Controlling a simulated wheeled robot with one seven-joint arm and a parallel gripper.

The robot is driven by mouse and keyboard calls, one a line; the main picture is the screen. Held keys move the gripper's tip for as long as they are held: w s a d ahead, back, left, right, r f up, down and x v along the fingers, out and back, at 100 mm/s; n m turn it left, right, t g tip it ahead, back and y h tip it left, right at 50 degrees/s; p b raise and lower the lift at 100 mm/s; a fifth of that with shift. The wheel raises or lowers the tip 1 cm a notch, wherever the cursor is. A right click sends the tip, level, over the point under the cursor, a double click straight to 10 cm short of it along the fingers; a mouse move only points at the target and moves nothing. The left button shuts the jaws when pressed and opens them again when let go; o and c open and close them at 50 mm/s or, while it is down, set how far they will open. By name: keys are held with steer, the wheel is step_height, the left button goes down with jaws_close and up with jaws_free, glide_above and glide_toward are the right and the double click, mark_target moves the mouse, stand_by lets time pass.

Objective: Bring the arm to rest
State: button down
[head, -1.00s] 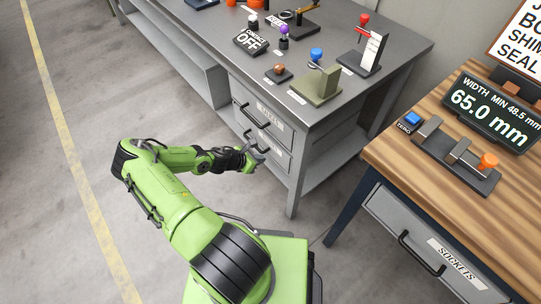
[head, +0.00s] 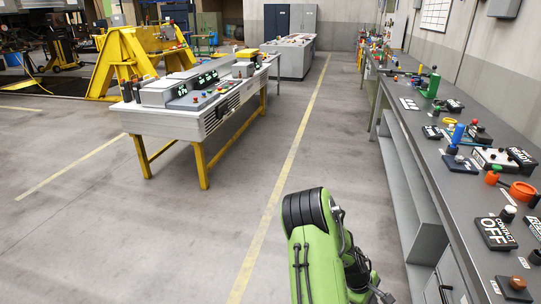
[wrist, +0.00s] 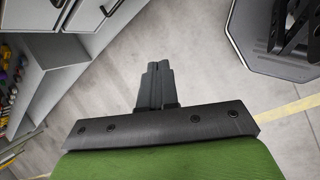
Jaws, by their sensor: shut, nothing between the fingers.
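My gripper shows in the wrist view (wrist: 154,88) with its dark fingers together and nothing between them, over bare grey floor. In the head view my green arm is folded low at the bottom middle, left of the long grey workbench (head: 425,180). The gripper's end (head: 382,296) shows only partly at the bottom edge there. The arm appears apart from the bench front.
The long bench on the right carries several devices, among them a CONTACT OFF sign (head: 494,233). A yellow-legged table (head: 170,122) with consoles stands left of centre. A yellow stand (head: 130,60) is behind it. The floor aisle between is clear.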

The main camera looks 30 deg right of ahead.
steer(key=w+a+r+m+t+y+p, duration=0.15)
steer(key=w+a+r, duration=0.25)
steer(key=a+r, duration=0.55)
steer(key=w+a+r+m+t+y, duration=0.1)
steer(key=w+a+r+t, duration=0.3)
steer(key=a+r, duration=0.5)
steer(key=s+a+r+t+y+p, duration=0.1)
steer(key=s+a+r, duration=0.4)
steer(key=a+r, duration=0.2)
steer(key=s+a+r+t+y+p, duration=0.1)
steer(key=s+a+r+t, duration=0.1)
steer(key=s+a+r, duration=0.4)
step_height(320, 180, up, 2)
steer(key=a, duration=0.2)
steer(key=shift+s+a+m, duration=0.25)
steer(key=shift+a+m, duration=0.1)
steer(key=shift+a, duration=0.05)
